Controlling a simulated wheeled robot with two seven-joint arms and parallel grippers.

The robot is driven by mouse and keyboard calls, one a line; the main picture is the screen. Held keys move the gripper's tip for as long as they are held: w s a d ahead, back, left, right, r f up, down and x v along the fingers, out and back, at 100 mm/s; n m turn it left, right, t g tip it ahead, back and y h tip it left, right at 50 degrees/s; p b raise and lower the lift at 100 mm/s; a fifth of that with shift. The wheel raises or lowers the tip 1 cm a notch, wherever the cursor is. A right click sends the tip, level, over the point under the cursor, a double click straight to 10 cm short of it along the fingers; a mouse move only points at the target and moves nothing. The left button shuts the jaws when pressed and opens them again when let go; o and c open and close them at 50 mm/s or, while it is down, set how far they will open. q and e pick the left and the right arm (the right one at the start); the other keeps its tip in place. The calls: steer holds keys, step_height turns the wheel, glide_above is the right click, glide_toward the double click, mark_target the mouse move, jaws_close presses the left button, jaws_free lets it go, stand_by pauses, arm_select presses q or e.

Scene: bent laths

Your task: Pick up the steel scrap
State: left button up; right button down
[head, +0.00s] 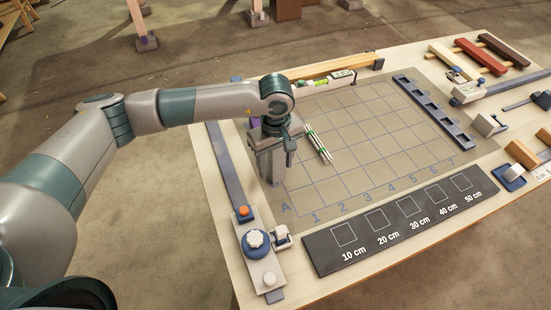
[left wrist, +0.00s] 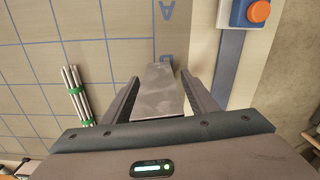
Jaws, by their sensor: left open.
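The steel scrap (left wrist: 160,90) is a flat grey metal piece in the left wrist view. It lies between the two fingers of my left gripper (left wrist: 160,82), over the edge of the gridded mat, and partly covers a blue letter. The fingers stand open on either side of it; contact with it cannot be made out. In the head view my left gripper (head: 272,170) points down at the mat's left edge near the letter A, and the scrap is hidden there. My right gripper is not in view.
A bundle of pale sticks with green bands (head: 319,145) lies just right of the gripper. A blue rail with an orange button (head: 243,211) runs along the left table edge. A black board (head: 400,222) marked in centimetres lies in front. The mat's middle (head: 370,130) is clear.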

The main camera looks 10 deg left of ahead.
mark_target(278, 151)
arm_select(q)
steer(key=shift+c, duration=0.7)
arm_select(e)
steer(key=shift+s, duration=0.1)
arm_select(q)
jaws_close()
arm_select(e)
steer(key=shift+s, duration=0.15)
arm_select(q)
steer(key=shift+r, duration=0.2)
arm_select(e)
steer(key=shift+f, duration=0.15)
